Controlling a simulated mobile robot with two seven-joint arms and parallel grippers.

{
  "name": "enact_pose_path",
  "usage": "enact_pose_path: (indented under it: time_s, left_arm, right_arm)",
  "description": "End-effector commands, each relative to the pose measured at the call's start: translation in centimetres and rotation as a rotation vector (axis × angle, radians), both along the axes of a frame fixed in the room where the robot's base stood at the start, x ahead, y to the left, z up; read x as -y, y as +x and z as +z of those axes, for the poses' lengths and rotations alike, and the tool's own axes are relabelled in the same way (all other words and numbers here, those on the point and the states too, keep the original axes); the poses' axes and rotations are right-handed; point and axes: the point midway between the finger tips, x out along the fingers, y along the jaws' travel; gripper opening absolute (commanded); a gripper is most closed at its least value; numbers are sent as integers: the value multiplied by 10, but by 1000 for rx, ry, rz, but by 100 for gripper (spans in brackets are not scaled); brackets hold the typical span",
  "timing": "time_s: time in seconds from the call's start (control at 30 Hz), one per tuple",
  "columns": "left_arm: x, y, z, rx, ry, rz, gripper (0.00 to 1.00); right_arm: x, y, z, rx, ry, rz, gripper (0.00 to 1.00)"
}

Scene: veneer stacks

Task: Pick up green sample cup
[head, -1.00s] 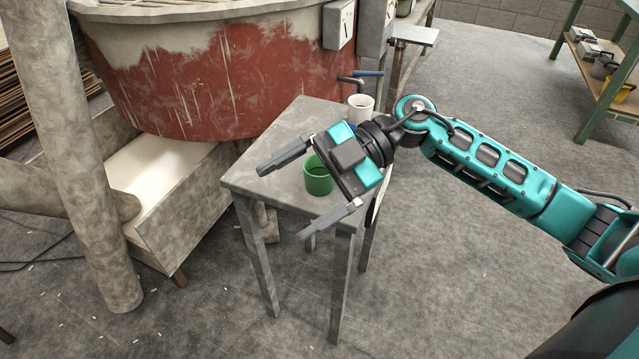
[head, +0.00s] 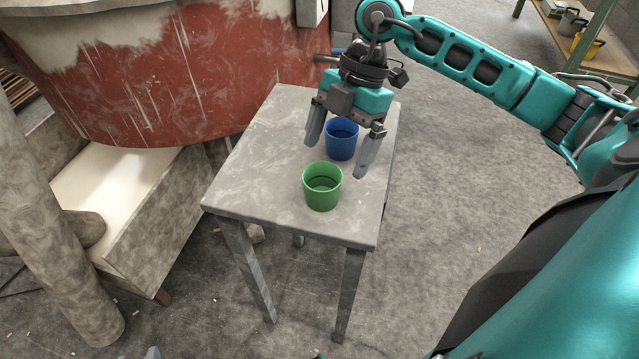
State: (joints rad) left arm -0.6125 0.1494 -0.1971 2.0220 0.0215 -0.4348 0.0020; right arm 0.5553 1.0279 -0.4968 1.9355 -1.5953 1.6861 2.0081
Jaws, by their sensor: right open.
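The green sample cup (head: 322,187) stands upright on the small grey table (head: 262,160), nearer its front edge. Its open top faces up and its inside looks dark. My right gripper (head: 338,157) is over the table just behind the green cup, fingers pointing down and spread apart, with nothing held. A blue cup (head: 341,140) stands behind the green cup and shows between the fingers. Whether a finger touches either cup cannot be told.
A large red and grey tub (head: 160,90) stands behind and left of the table. A pale trough (head: 130,190) and a grey pipe (head: 45,230) are at the left. A green shelf (head: 590,45) is at the far right. The table's left part is bare.

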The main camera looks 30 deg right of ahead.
Motion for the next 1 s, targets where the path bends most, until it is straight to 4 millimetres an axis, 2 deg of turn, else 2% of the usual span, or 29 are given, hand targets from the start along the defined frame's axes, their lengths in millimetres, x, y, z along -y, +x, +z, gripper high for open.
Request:
enact_pose_path:
  time_s: [0.03, 0.1, 0.33, 0.5, 0.6, 0.9, 1.0]
  left_arm:
    - [1, 0, -2, -3, -1, -3, 43]
    - [3, 0, -1, -2, -4, -6, 43]
    - [5, 5, 4, 16, -10, -9, 43]
    - [6, 7, 1, 18, -11, -10, 43]
    - [6, 8, 0, 19, -12, -11, 43]
    - [7, 11, 5, 27, -15, -12, 43]
    - [8, 11, 5, 27, -15, -12, 43]
  right_arm:
    - [-4, -1, -10, -3, 1, 2, 97]
    - [-7, -2, -18, -1, 2, 1, 97]
    - [-16, -3, -33, 0, 2, 2, 97]
    - [-33, -4, -54, -1, 5, 3, 97]
    - [-37, -5, -65, -1, 2, 1, 97]
    - [-39, -6, -71, 1, 0, 1, 97]
    - [-39, -6, -70, 1, 0, 1, 89]
